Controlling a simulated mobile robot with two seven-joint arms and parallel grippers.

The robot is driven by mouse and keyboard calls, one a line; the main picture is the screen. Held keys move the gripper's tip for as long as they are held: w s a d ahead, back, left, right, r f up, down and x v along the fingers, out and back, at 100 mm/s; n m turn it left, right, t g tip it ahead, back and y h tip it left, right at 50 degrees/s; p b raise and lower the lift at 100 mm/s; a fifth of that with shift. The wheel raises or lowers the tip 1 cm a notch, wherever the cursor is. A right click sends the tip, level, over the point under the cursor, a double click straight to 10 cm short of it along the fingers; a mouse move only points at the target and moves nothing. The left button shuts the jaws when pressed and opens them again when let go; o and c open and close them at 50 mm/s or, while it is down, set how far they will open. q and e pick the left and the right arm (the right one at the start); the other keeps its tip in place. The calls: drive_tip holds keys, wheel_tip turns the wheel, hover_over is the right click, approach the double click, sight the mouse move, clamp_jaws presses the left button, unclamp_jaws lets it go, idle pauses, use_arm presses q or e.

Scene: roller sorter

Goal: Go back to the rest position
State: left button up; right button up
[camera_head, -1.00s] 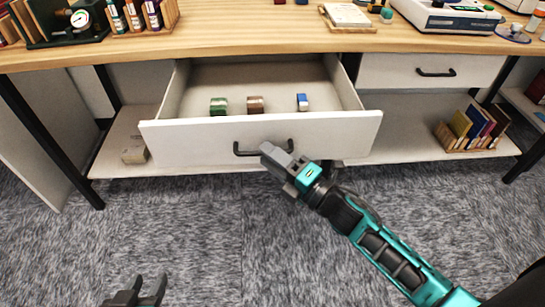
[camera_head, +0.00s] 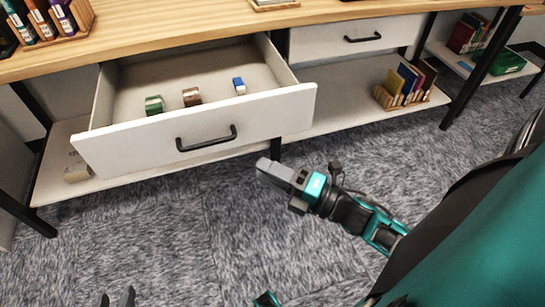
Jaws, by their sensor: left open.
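My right gripper (camera_head: 266,170) is over the carpet, right of and a little below the open drawer's handle (camera_head: 206,139). It is apart from the handle. Its fingers point left, and I cannot tell whether they are open or shut. My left gripper (camera_head: 117,300) shows only its two fingertips at the bottom edge. They stand apart with nothing between them, and the rest is out of view. The white drawer (camera_head: 250,112) is pulled out from under the wooden desk. It holds a green item (camera_head: 154,105), a brown item (camera_head: 191,97) and a small blue-and-white item (camera_head: 239,86).
A second drawer (camera_head: 330,41) is shut, right of the open one. A lower white shelf (camera_head: 325,112) carries books in a wooden rack (camera_head: 385,97). Black desk legs (camera_head: 465,90) stand at the sides. The carpet (camera_head: 150,235) in front is clear.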

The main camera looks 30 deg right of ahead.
drive_tip(key=shift+s+d, duration=0.15)
drive_tip(key=shift+s, duration=0.1)
use_arm(q)
drive_tip(key=shift+d+r, duration=0.1)
idle(0.3)
drive_tip(key=s+a+r+y+p, duration=0.1)
drive_tip(key=a+r+p, duration=0.2)
drive_tip(key=r+p, duration=0.4)
drive_tip(key=p, duration=0.4)
drive_tip(key=shift+s, duration=0.3)
use_arm(e)
drive_tip(key=s+a+m+g+h, duration=0.2)
drive_tip(key=m+g+h, duration=0.1)
drive_tip(key=m, duration=0.8)
drive_tip(key=s+a+f+m+g+h, duration=0.1)
drive_tip(key=s+a+m+g+h, duration=0.1)
drive_tip(key=m, duration=0.9)
drive_tip(key=shift+s+m+g+h, duration=0.15)
drive_tip(key=shift+m+g+h, duration=0.35)
drive_tip(key=shift+h, duration=0.6)
use_arm(q)
drive_tip(key=shift+d, duration=0.1)
use_arm(e)
drive_tip(key=shift+a, duration=0.1)
use_arm(q)
drive_tip(key=shift+w+r, duration=0.15)
